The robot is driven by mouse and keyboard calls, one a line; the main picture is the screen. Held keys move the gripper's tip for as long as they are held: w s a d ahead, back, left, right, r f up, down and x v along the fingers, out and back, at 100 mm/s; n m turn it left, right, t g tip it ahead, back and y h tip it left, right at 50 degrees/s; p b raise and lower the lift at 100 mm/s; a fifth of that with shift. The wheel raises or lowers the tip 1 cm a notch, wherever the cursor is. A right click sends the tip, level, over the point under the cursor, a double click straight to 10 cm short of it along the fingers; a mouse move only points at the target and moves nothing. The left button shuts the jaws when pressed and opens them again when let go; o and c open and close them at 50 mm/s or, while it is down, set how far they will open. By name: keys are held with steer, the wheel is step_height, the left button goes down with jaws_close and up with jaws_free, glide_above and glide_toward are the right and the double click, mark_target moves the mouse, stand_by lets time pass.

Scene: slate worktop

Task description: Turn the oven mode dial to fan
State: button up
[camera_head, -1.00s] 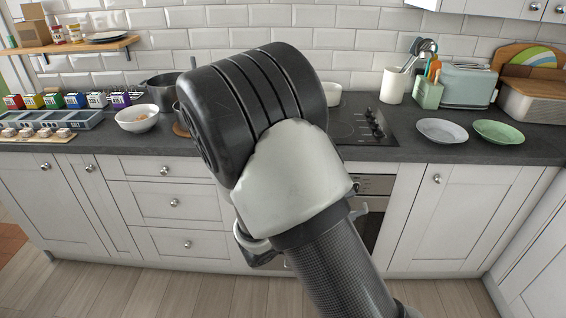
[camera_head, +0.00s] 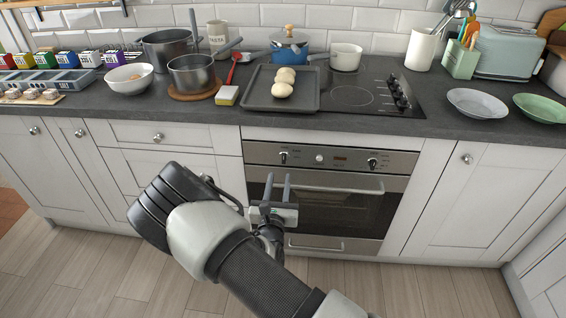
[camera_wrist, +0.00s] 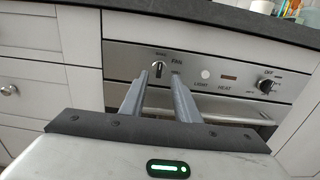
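The oven control panel (camera_head: 330,159) has two dark dials. The left dial (camera_head: 284,157) has a small label above it and a word resembling "Fan" at its right; its pale grip bar is about upright in the wrist view (camera_wrist: 158,67). The right dial (camera_head: 372,162) has "OFF" above it in the wrist view (camera_wrist: 265,86). My gripper (camera_head: 277,180) is in front of the oven, just below the left dial in the picture. In the wrist view its fingers (camera_wrist: 158,82) are apart and empty, not touching the dial.
The oven door handle (camera_head: 325,187) crosses below the panel, close to my fingers. A round light button (camera_head: 319,157) and a small display (camera_head: 340,158) lie between the dials. Above, the worktop (camera_head: 200,125) holds a baking tray (camera_head: 310,104) and pots.

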mark_target(284, 156)
steer(key=w+b, duration=0.1)
steer(key=w, duration=0.9)
steer(key=shift+w+d+b, duration=0.1)
steer(key=shift+d+b, duration=0.05)
steer(key=shift+b, duration=0.2)
jaws_close()
